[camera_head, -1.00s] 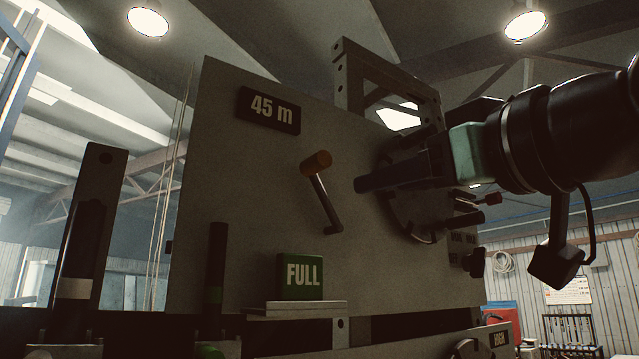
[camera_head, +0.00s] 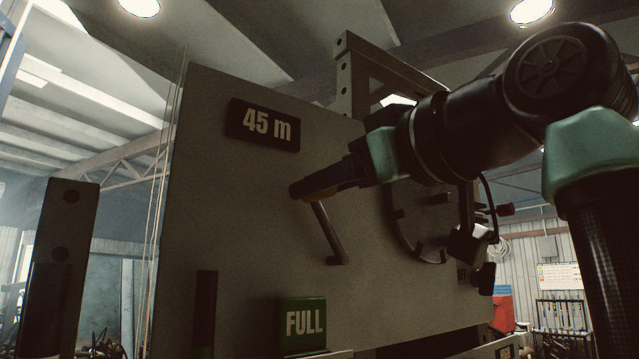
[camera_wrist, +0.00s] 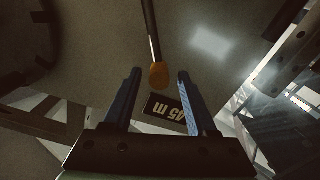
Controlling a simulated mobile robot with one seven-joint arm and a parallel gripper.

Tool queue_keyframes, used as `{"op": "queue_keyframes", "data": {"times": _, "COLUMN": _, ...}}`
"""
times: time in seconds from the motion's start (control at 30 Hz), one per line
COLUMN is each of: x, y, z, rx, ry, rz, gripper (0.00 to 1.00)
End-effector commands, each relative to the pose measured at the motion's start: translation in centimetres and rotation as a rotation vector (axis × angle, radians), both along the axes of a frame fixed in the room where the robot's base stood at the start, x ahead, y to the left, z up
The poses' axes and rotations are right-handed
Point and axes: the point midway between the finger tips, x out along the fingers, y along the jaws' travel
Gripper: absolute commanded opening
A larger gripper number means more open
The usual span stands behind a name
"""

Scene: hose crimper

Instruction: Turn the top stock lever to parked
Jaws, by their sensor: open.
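The lever (camera_head: 328,234) is a dark arm on the grey panel, leaning up and left from its lower pivot. In the head view its orange knob is mostly hidden behind my gripper (camera_head: 303,190). In the wrist view the orange knob (camera_wrist: 159,77) sits between the tips of my open gripper (camera_wrist: 160,79), with a gap on each side. Nothing is clamped. Whether this is the lever the task names, no label beside it tells.
A "45 m" sign (camera_head: 265,124) is above the lever and a green "FULL" sign (camera_head: 304,322) below it. A slotted dark disc (camera_head: 415,238) and a steel frame (camera_head: 345,80) are to the right, near my arm. A dark post (camera_head: 207,300) stands at lower left.

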Motion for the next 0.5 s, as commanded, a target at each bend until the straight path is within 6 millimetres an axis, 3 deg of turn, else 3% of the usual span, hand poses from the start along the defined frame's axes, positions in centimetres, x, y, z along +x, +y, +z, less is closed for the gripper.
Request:
{"op": "queue_keyframes", "data": {"times": 0.2, "x": 1.6, "y": 1.1, "z": 0.1, "rx": -0.001, "ry": 0.001, "rz": 0.000, "gripper": 0.58}}
{"op": "queue_keyframes", "data": {"times": 0.5, "x": 1.7, "y": 1.2, "z": 0.0, "rx": -0.001, "ry": -0.001, "rz": -0.001, "gripper": 0.58}}
